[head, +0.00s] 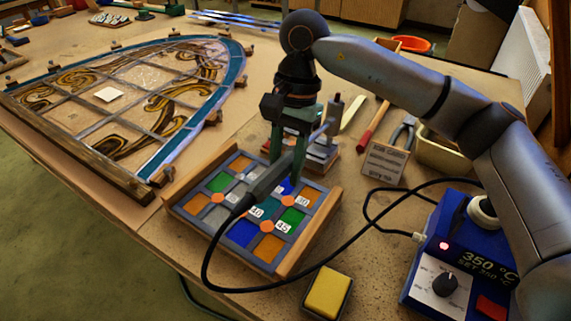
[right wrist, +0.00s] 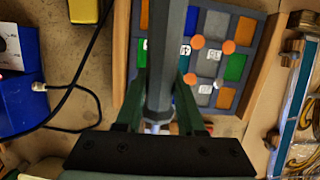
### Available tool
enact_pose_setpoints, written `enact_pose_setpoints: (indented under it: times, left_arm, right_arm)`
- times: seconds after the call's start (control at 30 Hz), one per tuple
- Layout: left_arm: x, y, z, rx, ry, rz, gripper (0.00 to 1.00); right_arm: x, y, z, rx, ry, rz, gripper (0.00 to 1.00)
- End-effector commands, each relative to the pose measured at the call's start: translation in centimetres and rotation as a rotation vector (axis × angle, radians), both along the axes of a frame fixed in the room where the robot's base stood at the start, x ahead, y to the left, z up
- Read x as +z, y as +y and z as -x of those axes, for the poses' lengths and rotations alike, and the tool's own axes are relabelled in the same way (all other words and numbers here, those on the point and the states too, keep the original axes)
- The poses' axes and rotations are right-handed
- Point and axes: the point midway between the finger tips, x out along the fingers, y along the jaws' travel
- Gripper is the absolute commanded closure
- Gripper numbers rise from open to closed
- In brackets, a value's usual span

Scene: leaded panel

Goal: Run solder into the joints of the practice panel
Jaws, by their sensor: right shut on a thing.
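The practice panel (head: 215,222) lies on the bench in a wooden-sided frame, with coloured squares, orange round spots at several crossings and small white number labels. One crossing spot (right wrist: 219,85) looks silvery in the right wrist view. My right gripper (head: 286,165) is over the panel, shut on the grey handle of a soldering iron (head: 262,184). The iron also shows between the fingers in the right wrist view (right wrist: 160,60). Its cable end points toward the front left; its tip is hidden. The blue solder station (head: 440,235) reads 350 °C, with a red light lit. My left gripper is out of view.
A yellow sponge (head: 327,292) sits in a dark tray in front. The black cable loops across the front right. A card (head: 386,163), pliers (head: 403,131) and a red-handled tool (head: 372,127) lie behind. A large arched leaded panel (head: 130,95) fills the left of the bench.

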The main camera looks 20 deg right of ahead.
Motion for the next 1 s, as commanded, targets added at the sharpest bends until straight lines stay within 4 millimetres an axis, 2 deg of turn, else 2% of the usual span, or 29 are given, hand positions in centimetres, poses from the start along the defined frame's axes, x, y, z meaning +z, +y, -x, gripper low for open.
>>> enact_pose_setpoints:
  times: [0.47,0.83,1.0]
  left_arm:
    - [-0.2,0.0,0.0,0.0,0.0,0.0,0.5]
    - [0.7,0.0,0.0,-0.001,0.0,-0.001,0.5]
    - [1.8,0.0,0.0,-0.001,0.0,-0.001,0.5]
  right_arm:
    - [0.0,0.0,0.0,-0.001,0.001,-0.001,1.0]
    - [1.7,0.0,0.0,-0.001,-0.001,-0.001,1.0]
    - [3.3,0.0,0.0,-0.001,-0.002,0.0,1.0]
